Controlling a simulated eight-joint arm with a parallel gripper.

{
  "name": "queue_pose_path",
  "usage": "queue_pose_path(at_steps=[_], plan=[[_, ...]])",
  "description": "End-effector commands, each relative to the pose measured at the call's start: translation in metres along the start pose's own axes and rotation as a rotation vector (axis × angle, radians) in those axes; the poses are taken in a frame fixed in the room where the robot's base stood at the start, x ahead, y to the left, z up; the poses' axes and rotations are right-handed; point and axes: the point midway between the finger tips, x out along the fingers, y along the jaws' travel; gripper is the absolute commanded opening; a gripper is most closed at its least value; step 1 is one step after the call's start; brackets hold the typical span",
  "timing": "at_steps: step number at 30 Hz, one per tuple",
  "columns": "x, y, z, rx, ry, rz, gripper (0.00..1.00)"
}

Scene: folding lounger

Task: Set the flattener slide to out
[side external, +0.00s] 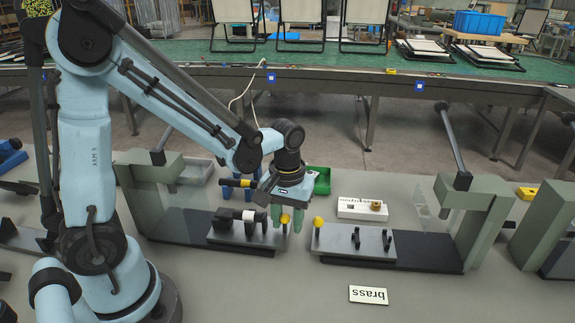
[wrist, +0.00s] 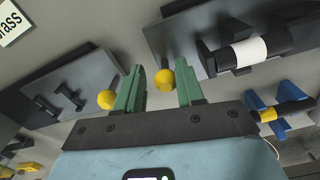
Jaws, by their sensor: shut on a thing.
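A slide plate (side external: 222,236) with a yellow knob (side external: 284,219) at its right end lies in the left press station, and it carries black and white round parts (side external: 236,217). My gripper (side external: 287,222) points down with its green fingers either side of this knob and is shut on it. In the wrist view the knob (wrist: 166,80) shows between the fingertips. A second slide plate (side external: 345,241) with its own yellow knob (side external: 318,222) and black pegs lies to the right. No label shows which slide is the flattener's.
Grey-green press frames with lever handles stand at the left (side external: 150,190) and right (side external: 480,205). A "brass" card (side external: 368,295) lies in front, on open bench.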

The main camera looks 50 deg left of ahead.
Motion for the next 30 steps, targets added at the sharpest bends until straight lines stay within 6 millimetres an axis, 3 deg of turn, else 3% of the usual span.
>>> queue_pose_path(at_steps=[13, 30], plan=[[-0.011, -0.001, 0.000, 0.000, 0.001, -0.001, 0.33], [-0.091, -0.001, 0.000, 0.000, 0.000, -0.002, 0.33]])
